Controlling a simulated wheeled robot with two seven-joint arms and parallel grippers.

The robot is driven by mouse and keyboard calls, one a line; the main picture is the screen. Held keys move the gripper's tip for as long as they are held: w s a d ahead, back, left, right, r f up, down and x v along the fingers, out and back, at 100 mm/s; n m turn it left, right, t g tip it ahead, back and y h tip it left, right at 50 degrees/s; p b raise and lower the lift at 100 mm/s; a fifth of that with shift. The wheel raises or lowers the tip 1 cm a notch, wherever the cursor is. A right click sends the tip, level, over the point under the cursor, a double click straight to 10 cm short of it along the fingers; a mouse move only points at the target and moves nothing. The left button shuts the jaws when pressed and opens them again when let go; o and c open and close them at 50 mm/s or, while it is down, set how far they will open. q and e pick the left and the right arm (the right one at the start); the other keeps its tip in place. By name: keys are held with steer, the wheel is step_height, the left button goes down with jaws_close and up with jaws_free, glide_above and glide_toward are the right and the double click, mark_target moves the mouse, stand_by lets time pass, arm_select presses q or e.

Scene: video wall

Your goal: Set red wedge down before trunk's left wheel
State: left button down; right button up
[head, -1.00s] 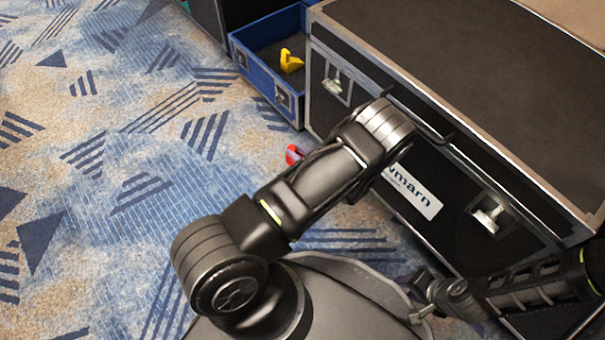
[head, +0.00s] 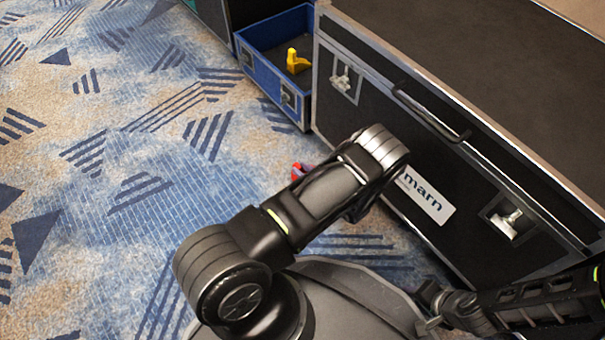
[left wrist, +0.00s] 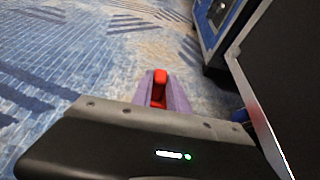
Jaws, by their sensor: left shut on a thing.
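The red wedge (head: 298,170) shows only in part in the head view, past my left forearm and beside the trunk's lower left end. In the left wrist view the red wedge (left wrist: 159,88) sits between the purple fingers of my left gripper (left wrist: 161,93), which is shut on it above the carpet. In the head view my arm hides most of that gripper. The trunk (head: 365,130) is a big black case with metal edges.
A blue open drawer or box (head: 262,72) with a yellow object (head: 297,62) in it stands just beyond the trunk's left end. The trunk's front has a handle (head: 430,112) and a latch (head: 508,222). Patterned blue carpet (head: 110,150) on the left is clear.

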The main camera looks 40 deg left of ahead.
arm_select(q)
steer(key=shift+f, duration=0.2)
steer(key=shift+f, duration=0.15)
steer(key=c, duration=1.3)
jaws_free()
steer(key=shift+d+r, duration=0.15)
steer(key=shift+r, duration=0.1)
steer(key=p+v, duration=0.4)
steer(key=v, duration=0.7)
steer(key=shift+d, duration=0.3)
steer(key=shift+s, duration=0.1)
